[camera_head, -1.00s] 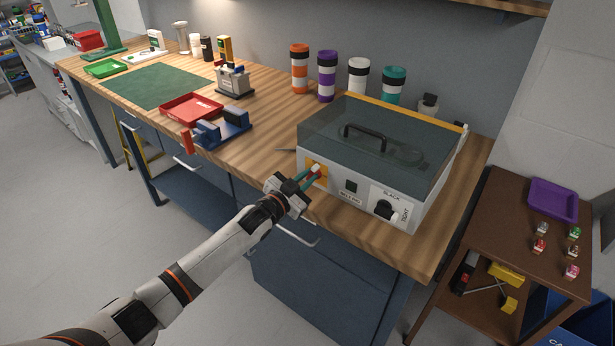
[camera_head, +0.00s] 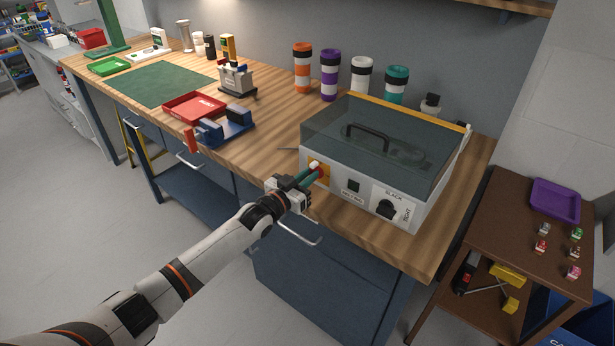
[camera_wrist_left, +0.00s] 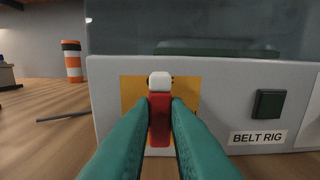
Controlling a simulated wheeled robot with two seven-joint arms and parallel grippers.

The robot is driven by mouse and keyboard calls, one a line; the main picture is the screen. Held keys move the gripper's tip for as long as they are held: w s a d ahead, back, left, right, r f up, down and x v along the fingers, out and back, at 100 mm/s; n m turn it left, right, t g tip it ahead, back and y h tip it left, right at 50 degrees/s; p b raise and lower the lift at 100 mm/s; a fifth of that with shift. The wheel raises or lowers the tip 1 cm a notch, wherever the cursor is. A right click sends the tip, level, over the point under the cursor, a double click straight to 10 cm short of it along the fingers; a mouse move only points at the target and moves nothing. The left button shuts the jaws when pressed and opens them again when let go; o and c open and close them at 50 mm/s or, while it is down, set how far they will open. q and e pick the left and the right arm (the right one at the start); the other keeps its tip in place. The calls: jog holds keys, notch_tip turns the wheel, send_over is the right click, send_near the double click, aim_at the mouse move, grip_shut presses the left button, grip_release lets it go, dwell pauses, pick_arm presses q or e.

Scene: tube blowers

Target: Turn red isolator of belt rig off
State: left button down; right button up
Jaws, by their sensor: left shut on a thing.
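The belt rig (camera_head: 348,194) is a light grey box with a smoked clear cover, standing on the wooden bench. Its front panel carries a yellow plate (camera_wrist_left: 130,92) with the red isolator (camera_wrist_left: 160,120), a red handle with a white tip. In the left wrist view the handle stands upright, white tip at the top. My left gripper (camera_head: 312,173) is at the front panel, its green fingers (camera_wrist_left: 158,128) shut on the red isolator from both sides. The lower part of the handle is partly hidden by the fingers. My right gripper is not in view.
A dark square button (camera_wrist_left: 269,104) and the BELT RIG label (camera_wrist_left: 257,138) are right of the isolator. A black slack/tight knob (camera_head: 386,208) is farther right. A blue vise-like fixture (camera_head: 225,125) and red tray (camera_head: 193,107) lie left on the bench. A brown side table (camera_head: 510,225) stands right.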

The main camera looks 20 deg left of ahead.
pick_arm(q)
jog(key=shift+f, duration=0.1)
jog(key=c, duration=1.4)
grip_release()
jog(key=b+v, duration=0.1)
jog(key=v, duration=1.1)
